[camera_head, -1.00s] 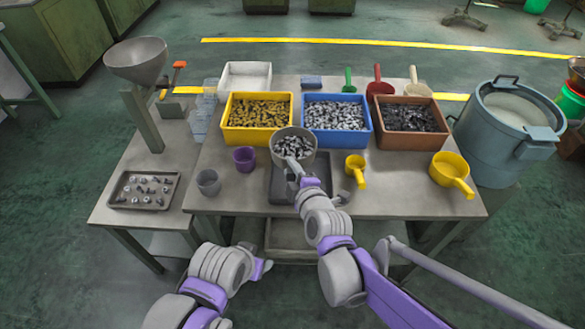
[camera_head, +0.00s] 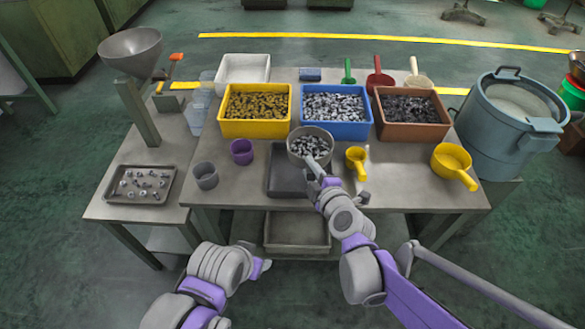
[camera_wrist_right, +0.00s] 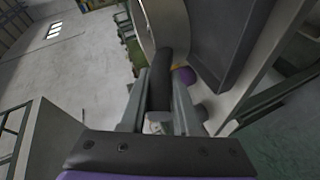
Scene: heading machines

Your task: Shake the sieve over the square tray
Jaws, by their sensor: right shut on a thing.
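The sieve (camera_head: 298,148) is a round grey-rimmed pan filled with small metal parts. My right gripper (camera_head: 316,181) is shut on its handle, which shows dark between the fingers (camera_wrist_right: 160,112) in the right wrist view. The sieve is held roughly level above the back right part of the dark square tray (camera_head: 283,184), hiding that part. The tray lies on the table, and its visible left part looks empty. It also shows in the right wrist view (camera_wrist_right: 225,40). My left gripper (camera_head: 262,267) is low in front of the table; its finger opening is unclear.
Yellow (camera_head: 225,130), blue (camera_head: 337,134) and brown (camera_head: 411,136) bins of parts stand behind the sieve. A yellow scoop (camera_head: 357,160) is close to its right. Purple (camera_head: 242,152) and grey (camera_head: 205,176) cups stand left of the tray.

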